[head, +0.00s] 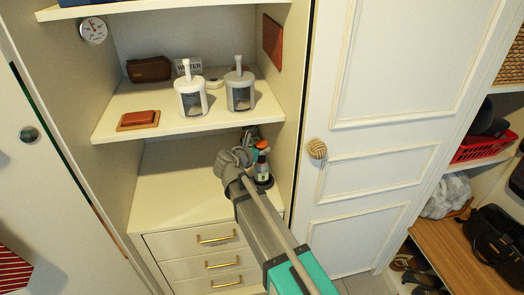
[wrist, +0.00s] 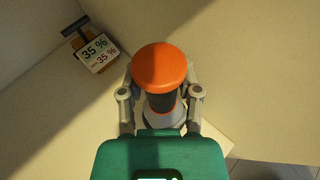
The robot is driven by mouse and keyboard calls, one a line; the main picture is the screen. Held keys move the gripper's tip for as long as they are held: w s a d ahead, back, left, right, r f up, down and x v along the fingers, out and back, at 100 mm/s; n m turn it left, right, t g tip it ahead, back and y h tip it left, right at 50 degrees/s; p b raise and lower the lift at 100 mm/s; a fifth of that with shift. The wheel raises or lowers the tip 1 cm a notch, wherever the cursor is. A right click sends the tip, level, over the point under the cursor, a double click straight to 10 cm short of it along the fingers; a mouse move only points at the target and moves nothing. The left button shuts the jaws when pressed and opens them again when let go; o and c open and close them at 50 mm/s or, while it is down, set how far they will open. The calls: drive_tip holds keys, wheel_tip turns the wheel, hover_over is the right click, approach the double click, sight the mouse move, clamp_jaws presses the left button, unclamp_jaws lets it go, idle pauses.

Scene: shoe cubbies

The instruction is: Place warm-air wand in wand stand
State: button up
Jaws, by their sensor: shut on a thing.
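My gripper (wrist: 162,100) is over the right part of the cabinet's lower counter. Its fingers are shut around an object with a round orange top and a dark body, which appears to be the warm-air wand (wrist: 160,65). Its orange top also shows in the head view (head: 262,144), partly hidden by my wrist. The wand's lower end is hidden in the wrist view. I cannot make out a wand stand for certain, nor whether the wand touches anything below it.
A small "35 %" sign (wrist: 94,52) stands at the back of the counter (head: 170,185). The counter's left side is clear. A white door (head: 380,160) stands right.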

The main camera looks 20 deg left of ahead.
drive_tip(key=shift+w+d, duration=0.1)
drive_tip(key=shift+w, duration=0.35)
drive_tip(key=shift+f+b, duration=0.75)
drive_tip(key=shift+b, duration=0.05)
drive_tip(key=shift+f, duration=0.15)
drive_tip(key=o, duration=1)
drive_tip(key=shift+d, duration=0.1)
drive_tip(key=shift+c, duration=0.2)
drive_tip(key=shift+r, duration=0.2)
drive_tip(key=shift+s+r+p, duration=0.2)
drive_tip(key=shift+s+p, duration=0.1)
drive_tip(key=shift+s, duration=0.25)
drive_tip(key=p+v, duration=0.3)
drive_tip(key=v, duration=0.8)
drive_tip(key=shift+w+f, duration=0.1)
